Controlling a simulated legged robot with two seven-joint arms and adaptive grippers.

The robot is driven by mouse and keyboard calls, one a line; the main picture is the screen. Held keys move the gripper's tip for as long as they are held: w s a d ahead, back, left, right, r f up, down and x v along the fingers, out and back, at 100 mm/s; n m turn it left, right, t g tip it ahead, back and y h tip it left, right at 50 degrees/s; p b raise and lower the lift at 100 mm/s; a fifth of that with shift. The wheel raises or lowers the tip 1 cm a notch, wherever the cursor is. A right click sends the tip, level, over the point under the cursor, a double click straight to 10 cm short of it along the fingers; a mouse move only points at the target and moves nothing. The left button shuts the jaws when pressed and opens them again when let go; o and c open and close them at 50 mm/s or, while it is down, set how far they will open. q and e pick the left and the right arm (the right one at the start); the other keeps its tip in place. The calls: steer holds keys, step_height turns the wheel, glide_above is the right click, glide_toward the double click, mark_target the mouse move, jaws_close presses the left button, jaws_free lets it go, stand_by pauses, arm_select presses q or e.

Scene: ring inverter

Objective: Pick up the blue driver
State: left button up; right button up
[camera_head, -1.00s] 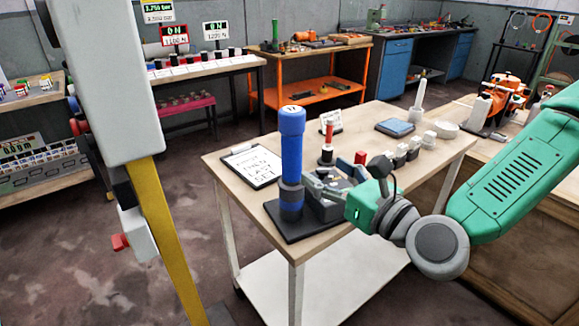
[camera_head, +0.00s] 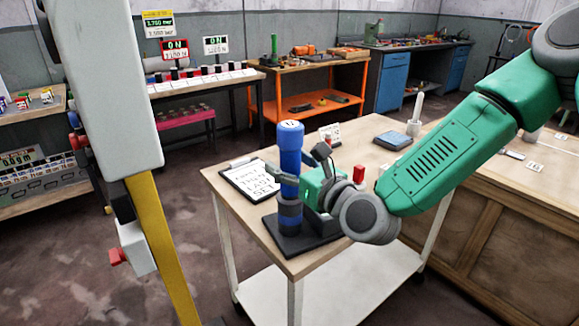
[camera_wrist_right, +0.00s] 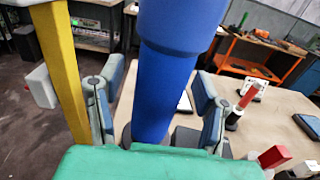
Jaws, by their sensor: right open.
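The blue driver (camera_head: 290,165) stands upright on a black base (camera_head: 300,243) at the front of the wooden table. In the right wrist view the blue driver (camera_wrist_right: 168,75) rises between the two fingers of my right gripper (camera_wrist_right: 155,110). The fingers are open, one on each side of it, with a gap visible to the left finger. My left gripper is not in view.
A clipboard (camera_head: 249,181) lies behind the driver to the left. A red-handled tool (camera_wrist_right: 241,104) and a red block (camera_wrist_right: 274,157) stand close on the right. A blue-grey tray (camera_head: 393,140) lies farther back. A yellow post (camera_head: 160,245) stands left of the table.

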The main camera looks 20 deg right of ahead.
steer(key=shift+c, duration=0.5)
jaws_close()
steer(key=shift+r, duration=0.1)
steer(key=shift+r, duration=0.15)
